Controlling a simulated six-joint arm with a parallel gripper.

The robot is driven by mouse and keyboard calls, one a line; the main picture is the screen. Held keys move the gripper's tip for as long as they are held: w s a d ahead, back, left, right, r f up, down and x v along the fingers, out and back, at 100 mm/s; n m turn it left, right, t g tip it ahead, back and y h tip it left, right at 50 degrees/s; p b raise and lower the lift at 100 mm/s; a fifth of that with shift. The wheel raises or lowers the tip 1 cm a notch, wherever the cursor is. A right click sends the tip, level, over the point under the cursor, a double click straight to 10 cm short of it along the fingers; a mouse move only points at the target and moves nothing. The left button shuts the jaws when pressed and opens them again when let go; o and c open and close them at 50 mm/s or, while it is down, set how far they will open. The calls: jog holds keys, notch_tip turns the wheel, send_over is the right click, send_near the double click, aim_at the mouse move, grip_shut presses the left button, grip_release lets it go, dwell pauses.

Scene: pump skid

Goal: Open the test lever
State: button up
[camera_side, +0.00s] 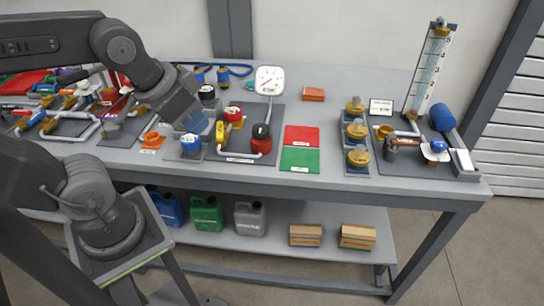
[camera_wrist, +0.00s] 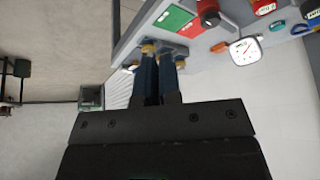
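My gripper (camera_side: 194,124) is in the side view, above the left-middle of the bench, near a plate with a yellow lever-like handle (camera_side: 220,130) and a red-and-black part (camera_side: 261,138). Several other yellow handles (camera_side: 50,125) lie on the plate at the far left. No readable label shows which one is the test lever. In the wrist view my two dark blue fingers (camera_wrist: 159,62) stand close together with a narrow gap. Nothing is seen held between them. I cannot tell whether they are fully shut.
A round gauge (camera_side: 270,80) stands behind the plate. Red (camera_side: 301,136) and green (camera_side: 300,159) pads lie to its right. Farther right are several brass-coloured knobs (camera_side: 358,155) and a plate with a tall sight tube (camera_side: 430,70). Jugs (camera_side: 207,215) and boxes (camera_side: 357,236) sit on the lower shelf.

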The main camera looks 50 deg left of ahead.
jog(key=shift+o, duration=0.6)
jog(key=shift+w+a+n, duration=0.15)
jog(key=shift+w+n, duration=0.05)
jog(key=shift+n, duration=0.1)
jog(key=o, duration=0.6)
jog(key=w+a+n+g, duration=0.3)
jog(key=w+a+n, duration=0.2)
jog(key=w+a, duration=0.2)
jog(key=shift+w+a+n+y, duration=0.2)
jog(key=shift+w+n+y, duration=0.05)
jog(key=shift+n+y, duration=0.15)
jog(key=n+g, duration=0.3)
jog(key=n, duration=0.3)
send_over(219, 130)
notch_tip(219, 130, down, 4)
jog(key=shift+h, duration=0.4)
notch_tip(219, 130, down, 14)
jog(key=shift+w+r, duration=0.1)
jog(key=shift+r, duration=0.05)
jog(key=shift+c, duration=0.4)
jog(key=shift+a, duration=0.1)
grip_shut()
